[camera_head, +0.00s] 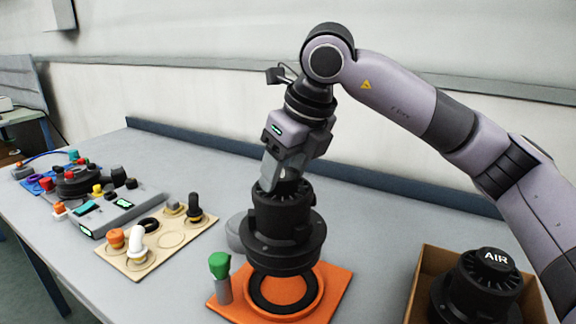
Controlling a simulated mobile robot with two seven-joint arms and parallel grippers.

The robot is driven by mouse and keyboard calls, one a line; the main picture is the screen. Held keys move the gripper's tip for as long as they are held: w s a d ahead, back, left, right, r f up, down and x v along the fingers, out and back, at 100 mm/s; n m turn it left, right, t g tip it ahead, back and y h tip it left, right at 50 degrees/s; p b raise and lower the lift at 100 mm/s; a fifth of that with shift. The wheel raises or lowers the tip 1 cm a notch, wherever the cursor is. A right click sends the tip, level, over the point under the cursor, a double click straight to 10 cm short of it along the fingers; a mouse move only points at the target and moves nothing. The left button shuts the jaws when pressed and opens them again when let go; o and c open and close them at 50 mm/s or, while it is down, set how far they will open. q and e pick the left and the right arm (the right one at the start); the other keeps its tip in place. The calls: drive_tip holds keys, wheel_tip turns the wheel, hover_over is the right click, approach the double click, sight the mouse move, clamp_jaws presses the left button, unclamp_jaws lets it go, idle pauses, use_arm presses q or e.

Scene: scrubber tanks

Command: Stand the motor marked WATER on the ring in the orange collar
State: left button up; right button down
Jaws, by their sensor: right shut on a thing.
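My right gripper (285,180) points down and is shut on the top of a black motor (284,230). No marking shows on this motor from here, so I cannot read whether it says WATER. The motor is upright, over the far part of the orange collar (338,290). A black ring (262,300) lies in the collar, and its near part is uncovered. Whether the motor's base touches the ring I cannot tell. A second black motor, marked AIR (490,262), stands in a cardboard box at the right. My left gripper is not in view.
A green-capped grey bottle (221,278) stands at the collar's left corner. A beige board (165,242) with knobs and a black ring lies left of it. Several coloured parts crowd the table's far left. The cardboard box (423,285) is right of the collar.

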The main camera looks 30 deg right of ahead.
sight(285, 195)
drive_tip(key=shift+f+b, duration=1.95)
drive_tip(key=shift+f, duration=0.55)
drive_tip(key=shift+f+b, duration=0.3)
drive_tip(key=shift+f, duration=0.15)
drive_tip(key=shift+f+b, duration=1.3)
drive_tip(key=shift+b, duration=0.15)
idle(0.6)
